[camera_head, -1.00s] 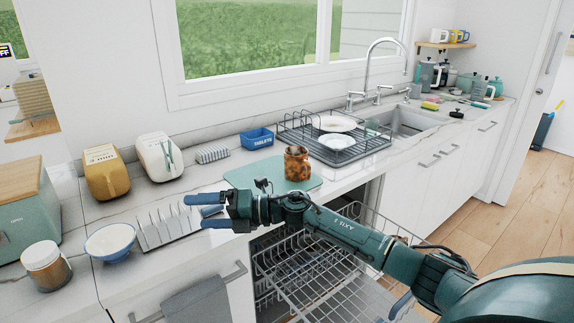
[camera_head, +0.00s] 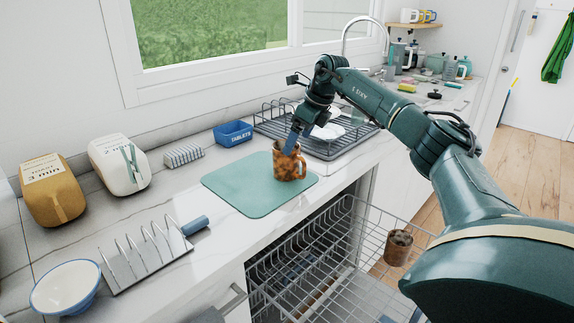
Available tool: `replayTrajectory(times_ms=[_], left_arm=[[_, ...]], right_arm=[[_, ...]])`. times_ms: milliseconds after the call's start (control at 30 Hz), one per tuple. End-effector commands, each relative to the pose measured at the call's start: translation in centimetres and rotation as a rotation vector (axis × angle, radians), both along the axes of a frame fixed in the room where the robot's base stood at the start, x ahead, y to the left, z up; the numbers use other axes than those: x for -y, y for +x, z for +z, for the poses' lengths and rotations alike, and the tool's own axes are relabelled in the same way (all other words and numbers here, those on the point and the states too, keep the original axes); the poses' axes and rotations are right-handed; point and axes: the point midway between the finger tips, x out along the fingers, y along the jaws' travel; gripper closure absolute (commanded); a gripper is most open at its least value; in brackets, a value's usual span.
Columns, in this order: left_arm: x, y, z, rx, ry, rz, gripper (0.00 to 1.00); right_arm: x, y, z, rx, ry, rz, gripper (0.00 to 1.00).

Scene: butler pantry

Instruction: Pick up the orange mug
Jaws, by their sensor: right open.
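The orange mug (camera_head: 285,167), mottled orange and brown, stands upright on a teal mat (camera_head: 235,187) on the counter, its handle on the right side. My right gripper (camera_head: 291,145) comes down from above at the mug's rim. One blue finger shows, angled down at the rim; the other finger is mostly hidden. The jaws are open, and I cannot tell whether a finger is inside the mug or touches it. My left gripper is not in view.
A dish rack (camera_head: 345,148) with plates stands behind the mug. A blue tablets box (camera_head: 233,133) is to the left. A wire rack (camera_head: 140,258) and bowl (camera_head: 66,288) lie front left. The open dishwasher rack (camera_head: 330,275) holds a brown cup (camera_head: 398,248).

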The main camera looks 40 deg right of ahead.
Motion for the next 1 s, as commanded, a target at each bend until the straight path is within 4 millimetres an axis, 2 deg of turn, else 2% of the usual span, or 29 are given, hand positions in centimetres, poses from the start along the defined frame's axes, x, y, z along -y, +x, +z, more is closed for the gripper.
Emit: replayTrajectory(times_ms=[100,333,600,900,1000], left_arm=[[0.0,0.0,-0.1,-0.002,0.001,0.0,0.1],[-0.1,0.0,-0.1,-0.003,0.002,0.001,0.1],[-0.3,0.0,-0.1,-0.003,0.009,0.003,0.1],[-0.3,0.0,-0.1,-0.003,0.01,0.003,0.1],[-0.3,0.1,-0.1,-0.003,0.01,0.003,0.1]], right_arm=[[-0.3,0.6,-1.6,-0.002,0.001,0.001,0.07],[-0.7,1.1,-3.1,0.0,0.002,0.002,0.07],[-1.5,2.3,-6.6,0.0,0.003,0.001,0.07],[-1.5,2.5,-7.0,0.004,0.002,0.001,0.07],[-1.5,2.5,-7.0,0.002,0.002,0.0,0.15]])
